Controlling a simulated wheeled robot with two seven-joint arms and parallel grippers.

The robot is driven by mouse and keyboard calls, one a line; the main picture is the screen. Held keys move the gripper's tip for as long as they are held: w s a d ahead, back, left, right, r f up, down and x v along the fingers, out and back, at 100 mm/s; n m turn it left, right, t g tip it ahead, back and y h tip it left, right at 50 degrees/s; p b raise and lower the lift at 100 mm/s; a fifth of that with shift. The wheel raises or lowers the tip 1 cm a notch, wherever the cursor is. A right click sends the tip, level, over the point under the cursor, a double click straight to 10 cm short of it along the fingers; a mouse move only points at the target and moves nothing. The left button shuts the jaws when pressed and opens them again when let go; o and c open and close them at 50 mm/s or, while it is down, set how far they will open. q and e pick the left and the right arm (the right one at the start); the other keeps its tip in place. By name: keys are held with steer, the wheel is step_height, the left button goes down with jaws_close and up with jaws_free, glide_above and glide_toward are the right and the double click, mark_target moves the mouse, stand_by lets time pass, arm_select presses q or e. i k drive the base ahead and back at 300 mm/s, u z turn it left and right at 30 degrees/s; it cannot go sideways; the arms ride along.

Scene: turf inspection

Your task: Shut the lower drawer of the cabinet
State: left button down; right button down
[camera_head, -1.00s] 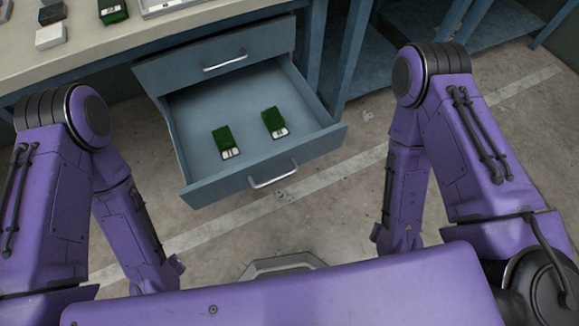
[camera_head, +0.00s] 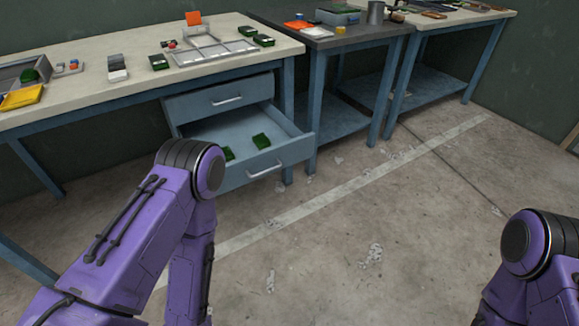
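The blue-grey cabinet under the left workbench has its lower drawer (camera_head: 265,171) pulled well out. Two green items lie inside it: one (camera_head: 261,141) near the right side, the other (camera_head: 229,154) partly hidden behind my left arm. The lower drawer's front has a light bar handle. The upper drawer (camera_head: 219,98) sits above it with its own handle and looks shut or nearly so. My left arm overlaps the left part of the lower drawer in the picture. My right arm is at the lower right, far from the cabinet. Neither gripper shows.
The pale workbench top (camera_head: 100,92) bears a tray (camera_head: 213,49), green items and small boxes. A dark-topped bench (camera_head: 355,37) and another bench (camera_head: 440,22) stand to the right. The concrete floor (camera_head: 330,240) in front is open, with a pale stripe and small debris.

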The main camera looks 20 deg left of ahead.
mark_target(235, 128)
steer(key=u, duration=0.6)
steer(key=i, duration=0.9)
steer(key=u, duration=0.4)
